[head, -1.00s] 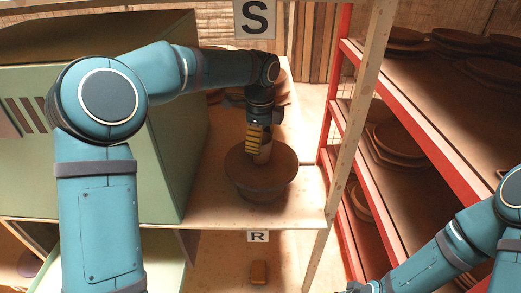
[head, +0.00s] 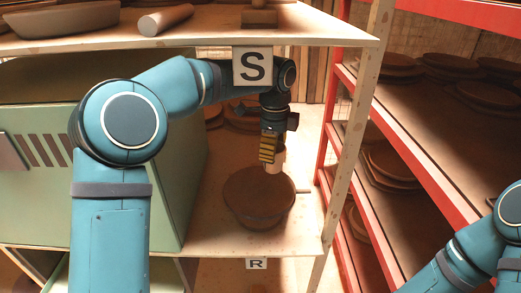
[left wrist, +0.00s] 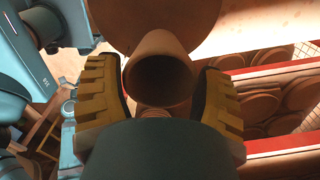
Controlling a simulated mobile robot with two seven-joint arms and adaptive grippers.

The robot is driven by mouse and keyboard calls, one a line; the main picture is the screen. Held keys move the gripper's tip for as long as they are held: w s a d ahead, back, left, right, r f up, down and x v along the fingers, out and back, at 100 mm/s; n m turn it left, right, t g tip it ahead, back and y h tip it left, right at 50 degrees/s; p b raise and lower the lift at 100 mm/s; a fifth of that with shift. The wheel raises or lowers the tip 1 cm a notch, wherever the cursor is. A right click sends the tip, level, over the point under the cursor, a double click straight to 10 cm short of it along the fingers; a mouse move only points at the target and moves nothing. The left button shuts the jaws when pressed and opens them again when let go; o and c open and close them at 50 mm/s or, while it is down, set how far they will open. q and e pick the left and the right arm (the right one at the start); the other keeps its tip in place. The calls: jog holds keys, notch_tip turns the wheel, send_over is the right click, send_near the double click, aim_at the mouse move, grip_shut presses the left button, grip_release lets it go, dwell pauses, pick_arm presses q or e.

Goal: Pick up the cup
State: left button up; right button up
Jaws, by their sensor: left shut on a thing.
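The cup (head: 273,166) is a small tan, hollow cylinder. My left gripper (head: 271,160) is shut on it. The cup appears at the far side of a large brown bowl (head: 258,207) that stands on the lower shelf; its lower end slightly overlaps the bowl's far rim in the picture. In the left wrist view the cup's dark round opening (left wrist: 160,78) faces the camera between the yellow-ridged fingers (left wrist: 162,100). My right arm is at the lower right of the head view, but its gripper is out of the picture.
An upper shelf (head: 330,35) with a label S crosses above my left forearm. A pale post (head: 353,120) stands right of the bowl. A green cabinet (head: 185,170) is on the left. Red-edged racks (head: 345,75) with stacked plates stand on the right.

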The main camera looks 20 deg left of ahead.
pick_arm(q)
jog(key=w+d+p, duration=0.1)
jog(key=w+d, duration=0.1)
jog(key=d, duration=0.5)
jog(key=w+d+p, duration=0.2)
jog(key=d, duration=0.6)
jog(key=shift+w+d, duration=0.15)
jog(key=shift+w, duration=0.25)
